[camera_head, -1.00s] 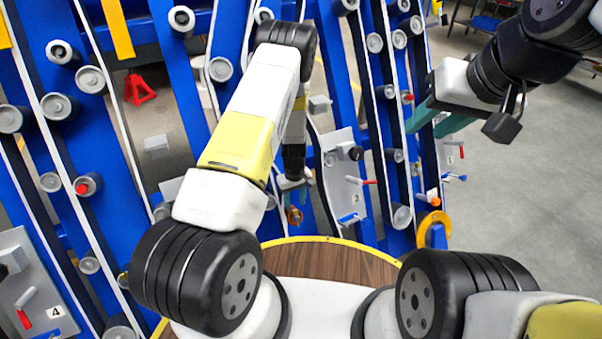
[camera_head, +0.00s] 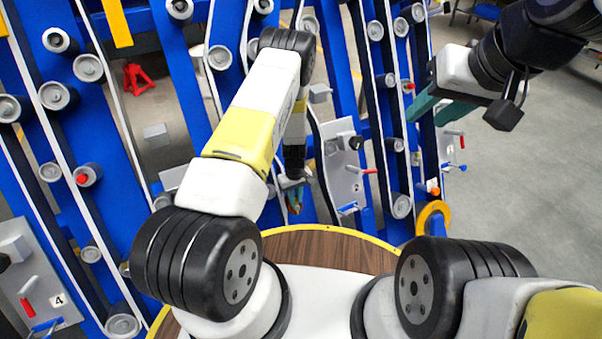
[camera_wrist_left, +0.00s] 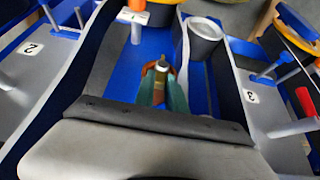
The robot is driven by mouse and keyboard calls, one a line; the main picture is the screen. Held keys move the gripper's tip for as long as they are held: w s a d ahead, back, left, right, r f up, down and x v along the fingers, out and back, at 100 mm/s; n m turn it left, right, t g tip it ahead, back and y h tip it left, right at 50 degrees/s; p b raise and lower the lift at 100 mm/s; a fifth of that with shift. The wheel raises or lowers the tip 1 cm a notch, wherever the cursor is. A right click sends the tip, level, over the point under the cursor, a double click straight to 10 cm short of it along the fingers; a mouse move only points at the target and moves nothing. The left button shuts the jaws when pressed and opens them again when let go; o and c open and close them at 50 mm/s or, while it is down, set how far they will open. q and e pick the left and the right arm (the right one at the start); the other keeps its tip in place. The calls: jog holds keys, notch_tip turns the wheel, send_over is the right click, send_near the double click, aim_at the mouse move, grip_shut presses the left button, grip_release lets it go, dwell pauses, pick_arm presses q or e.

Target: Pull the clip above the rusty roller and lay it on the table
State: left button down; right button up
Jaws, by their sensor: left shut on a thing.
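My left gripper (camera_head: 294,199) hangs in front of the blue frame, just beyond the round table (camera_head: 330,243). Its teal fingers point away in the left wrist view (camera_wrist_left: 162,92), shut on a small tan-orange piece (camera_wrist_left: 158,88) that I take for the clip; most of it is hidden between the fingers. A rusty brown round end (camera_wrist_left: 152,67), likely the rusty roller, shows right behind the fingertips. I cannot tell whether the piece is still touching the frame. My right gripper (camera_head: 430,122) is at the upper right, its teal fingers apart and empty.
Grey rollers (camera_head: 57,96) and white belts cover the blue frame. Grey plates with red and blue pins (camera_head: 350,170) stand right of my left gripper. A yellow ring (camera_head: 432,216) sits lower right. The visible wooden table top is bare.

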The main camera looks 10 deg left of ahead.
pick_arm(q)
jog(key=shift+r, duration=0.1)
jog(key=shift+w+a+r, duration=0.35)
jog(key=shift+w+r, duration=0.15)
jog(key=shift+r, duration=0.5)
jog(key=shift+w+a+r, duration=0.3)
jog(key=shift+w+r, duration=0.15)
jog(key=shift+r, duration=0.55)
jog(key=shift+w+a+r, duration=0.35)
jog(key=shift+w+r, duration=0.15)
jog(key=shift+r, duration=0.5)
